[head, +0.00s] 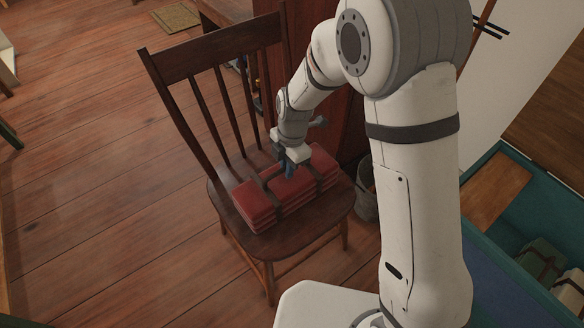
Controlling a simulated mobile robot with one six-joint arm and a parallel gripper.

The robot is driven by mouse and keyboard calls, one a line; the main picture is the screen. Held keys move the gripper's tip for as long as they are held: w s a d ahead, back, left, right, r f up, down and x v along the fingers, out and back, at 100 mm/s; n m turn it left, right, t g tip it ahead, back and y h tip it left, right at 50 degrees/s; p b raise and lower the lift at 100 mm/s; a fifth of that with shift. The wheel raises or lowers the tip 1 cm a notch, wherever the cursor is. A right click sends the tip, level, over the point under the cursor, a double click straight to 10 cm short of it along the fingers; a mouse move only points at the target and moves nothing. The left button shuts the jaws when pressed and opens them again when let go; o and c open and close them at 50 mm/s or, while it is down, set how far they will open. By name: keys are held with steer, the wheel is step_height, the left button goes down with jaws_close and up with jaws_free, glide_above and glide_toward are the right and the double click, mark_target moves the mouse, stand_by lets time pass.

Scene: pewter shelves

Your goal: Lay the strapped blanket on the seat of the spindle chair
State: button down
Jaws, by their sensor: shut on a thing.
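The spindle chair (228,208) is dark brown wood with a slatted back, left of centre in the head view. The strapped blanket (243,205) is a folded red bundle with dark straps. It is over the chair's seat and appears to rest on it, lying diagonally. My gripper (289,172) is above the middle of the blanket, pointing down, shut on it near the top handle between the straps. The fingertips are partly hidden against the blanket, and the seat under the blanket is hidden.
A grey bucket (366,203) stands behind the chair's right side. A teal-edged chest or bin (530,178) at the right holds a green strapped bundle (541,262). A small mat (177,17) lies at the back. The wooden floor left of the chair is clear.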

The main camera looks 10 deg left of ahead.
steer(key=c, duration=1.9)
jaws_free()
steer(key=shift+f, duration=0.1)
steer(key=o, duration=0.4)
steer(key=shift+o, duration=0.2)
